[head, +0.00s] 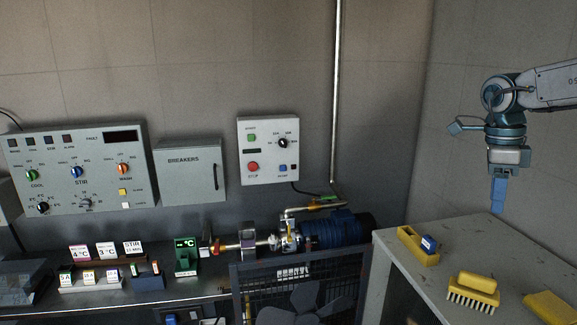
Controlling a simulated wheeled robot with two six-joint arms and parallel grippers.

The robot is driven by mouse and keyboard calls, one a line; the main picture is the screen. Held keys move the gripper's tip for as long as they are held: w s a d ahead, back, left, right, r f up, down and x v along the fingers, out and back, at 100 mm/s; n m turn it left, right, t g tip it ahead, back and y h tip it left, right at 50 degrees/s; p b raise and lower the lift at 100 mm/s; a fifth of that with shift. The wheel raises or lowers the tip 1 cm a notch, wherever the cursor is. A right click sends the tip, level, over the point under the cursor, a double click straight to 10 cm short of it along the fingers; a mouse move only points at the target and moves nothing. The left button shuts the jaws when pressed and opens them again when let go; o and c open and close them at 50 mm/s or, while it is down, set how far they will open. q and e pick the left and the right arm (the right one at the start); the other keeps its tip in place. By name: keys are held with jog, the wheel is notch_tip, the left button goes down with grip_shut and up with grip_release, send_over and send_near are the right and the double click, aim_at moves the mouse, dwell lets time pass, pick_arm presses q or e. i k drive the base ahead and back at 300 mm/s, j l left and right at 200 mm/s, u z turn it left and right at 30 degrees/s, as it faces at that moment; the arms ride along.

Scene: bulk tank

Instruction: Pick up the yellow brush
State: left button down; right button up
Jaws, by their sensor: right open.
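The yellow brush (473,291) lies on the grey bench top at the lower right of the head view, its pale bristles facing down and toward me. My right gripper (498,196) hangs pointing down above the bench, with blue fingers. It is open and empty, above and slightly right of the brush, with clear air between them. The fingers overlap in this view, so their gap is hard to see. My left gripper is not in view.
A blue motor (340,230) and mesh guard (362,275) stand left of the bench.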

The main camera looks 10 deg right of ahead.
aim_at(481, 288)
jog(key=k+j, duration=0.3)
jog(key=j, duration=0.2)
jog(key=k+j, duration=0.35)
jog(key=j, duration=0.15)
